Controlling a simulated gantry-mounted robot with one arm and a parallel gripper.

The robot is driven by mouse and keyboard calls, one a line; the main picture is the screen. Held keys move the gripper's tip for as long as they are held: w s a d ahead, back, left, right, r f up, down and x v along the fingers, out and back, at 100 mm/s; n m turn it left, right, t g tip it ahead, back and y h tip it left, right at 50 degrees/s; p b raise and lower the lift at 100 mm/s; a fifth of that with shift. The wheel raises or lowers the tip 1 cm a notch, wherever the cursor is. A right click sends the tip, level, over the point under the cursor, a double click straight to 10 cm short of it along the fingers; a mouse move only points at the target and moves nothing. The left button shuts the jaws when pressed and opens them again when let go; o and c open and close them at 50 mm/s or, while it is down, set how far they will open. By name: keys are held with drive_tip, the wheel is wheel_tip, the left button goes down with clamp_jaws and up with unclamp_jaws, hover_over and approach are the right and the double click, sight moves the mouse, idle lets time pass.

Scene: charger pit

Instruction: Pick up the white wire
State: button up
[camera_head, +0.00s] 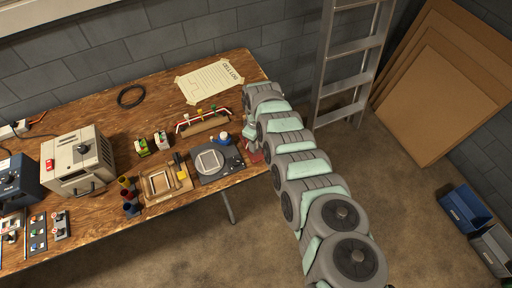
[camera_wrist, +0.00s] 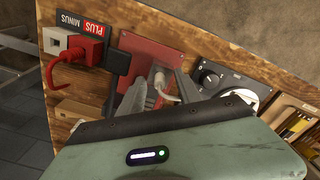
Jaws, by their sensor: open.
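In the wrist view, a short white wire (camera_wrist: 161,84) with a white end shows at a red plate (camera_wrist: 152,52) on the wooden bench. My gripper (camera_wrist: 168,88) is open, with one grey finger on each side of the white wire; I cannot tell whether either finger touches it. The lower part of the wire is partly hidden by the fingers and my gripper body. In the head view, my gripper (camera_head: 254,146) is at the right end of the bench, and the white wire cannot be made out there.
Left of the red plate are a black block (camera_wrist: 118,68), a red connector with a red cable (camera_wrist: 88,52) and a PLUS/MINUS label (camera_wrist: 83,22). A dark panel with a knob (camera_wrist: 212,76) is close on the right. The bench (camera_head: 105,100) holds a beige box (camera_head: 78,160).

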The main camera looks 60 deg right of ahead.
drive_tip(key=shift+f, duration=0.4)
drive_tip(key=shift+c, duration=0.2)
clamp_jaws()
